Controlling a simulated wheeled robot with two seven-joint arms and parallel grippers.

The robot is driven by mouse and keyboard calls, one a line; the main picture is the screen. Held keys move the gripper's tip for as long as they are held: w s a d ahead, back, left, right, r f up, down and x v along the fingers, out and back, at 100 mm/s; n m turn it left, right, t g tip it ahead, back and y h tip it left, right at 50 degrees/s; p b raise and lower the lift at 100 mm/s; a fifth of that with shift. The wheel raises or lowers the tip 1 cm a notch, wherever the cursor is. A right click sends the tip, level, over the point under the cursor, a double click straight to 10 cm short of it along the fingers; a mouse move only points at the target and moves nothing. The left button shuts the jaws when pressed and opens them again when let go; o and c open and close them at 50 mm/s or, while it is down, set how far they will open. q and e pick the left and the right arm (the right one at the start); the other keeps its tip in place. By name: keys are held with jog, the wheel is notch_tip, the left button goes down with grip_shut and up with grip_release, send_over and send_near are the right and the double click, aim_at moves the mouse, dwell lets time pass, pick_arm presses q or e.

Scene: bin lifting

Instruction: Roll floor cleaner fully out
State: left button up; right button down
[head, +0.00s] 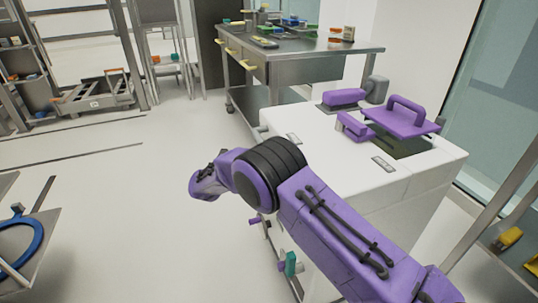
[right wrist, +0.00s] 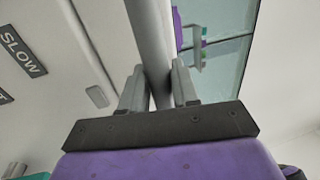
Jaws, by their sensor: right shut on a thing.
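A white, boxy machine (head: 420,165) with purple handles and lids on top stands at the right in the head view; it looks like the floor cleaner. My right arm crosses in front of it and hides part of its near side. In the right wrist view my right gripper (right wrist: 158,88) is shut around a grey bar (right wrist: 150,40), one finger on each side. A white panel (right wrist: 75,75) marked "SLOW" lies to the left of the bar. The right gripper is hidden in the head view. My left gripper is not in view.
A steel workbench (head: 310,50) with small items stands close behind the machine. A glass wall (head: 500,80) is at the right. Shelving (head: 30,65) and a low cart (head: 95,95) are at the back left. The floor (head: 120,200) at left-centre is clear.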

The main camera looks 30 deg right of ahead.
jog(key=shift+a, duration=0.1)
dwell(0.3)
jog(key=c, duration=1.3)
grip_release()
jog(key=o, duration=0.3)
jog(key=shift+w+a, duration=0.1)
jog(key=shift+a, duration=0.1)
jog(key=shift+o, duration=0.2)
jog(key=shift+d, duration=0.1)
jog(key=v, duration=1)
jog(key=shift+a+b, duration=0.3)
jog(key=shift+b, duration=0.05)
jog(key=shift+f, duration=0.1)
